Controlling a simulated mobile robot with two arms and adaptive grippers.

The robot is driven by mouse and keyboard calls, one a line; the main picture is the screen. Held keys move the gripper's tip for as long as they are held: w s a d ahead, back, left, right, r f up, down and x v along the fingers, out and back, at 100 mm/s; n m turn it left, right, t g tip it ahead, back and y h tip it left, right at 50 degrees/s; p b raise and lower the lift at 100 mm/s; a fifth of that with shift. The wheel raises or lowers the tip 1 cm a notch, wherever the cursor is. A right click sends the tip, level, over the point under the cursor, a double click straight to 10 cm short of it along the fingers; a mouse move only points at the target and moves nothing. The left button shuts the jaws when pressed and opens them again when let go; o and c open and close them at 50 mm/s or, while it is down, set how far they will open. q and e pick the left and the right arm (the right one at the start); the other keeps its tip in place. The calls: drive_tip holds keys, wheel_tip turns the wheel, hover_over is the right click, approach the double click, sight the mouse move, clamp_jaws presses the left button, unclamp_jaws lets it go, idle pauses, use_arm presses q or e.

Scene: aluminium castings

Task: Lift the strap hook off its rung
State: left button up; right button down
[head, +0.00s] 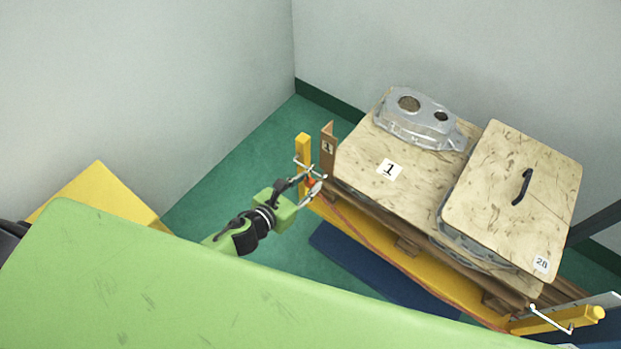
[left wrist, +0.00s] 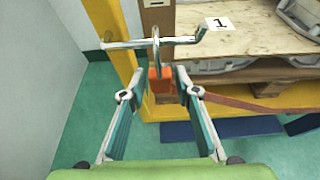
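The silver strap hook (left wrist: 156,50) hangs over the metal rung (left wrist: 125,44) on a yellow post (left wrist: 113,22). An orange piece (left wrist: 160,84) hangs under the hook, and a reddish strap (left wrist: 255,108) runs off to the right. My left gripper (left wrist: 157,71) is open, with one finger on each side of the hook's lower end and the orange piece; gaps show on both sides. In the head view, my left gripper (head: 311,188) is at the same post (head: 303,150) and partly hides the hook. My right gripper is not in view.
Wooden boards (head: 365,160) marked 1 carry a grey casting (head: 420,122); a lid (head: 520,190) with a black handle lies beside it. A second yellow post with a rung (head: 575,319) is at lower right. My green body fills the lower left. Green floor (head: 235,165) is free left of the post.

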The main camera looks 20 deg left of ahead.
use_arm(q)
drive_tip(key=x, duration=0.2)
drive_tip(key=shift+w+d+f, duration=0.1)
drive_tip(key=shift+w+f, duration=0.05)
drive_tip(key=shift+w, duration=0.1)
clamp_jaws()
drive_tip(key=shift+r, duration=0.2)
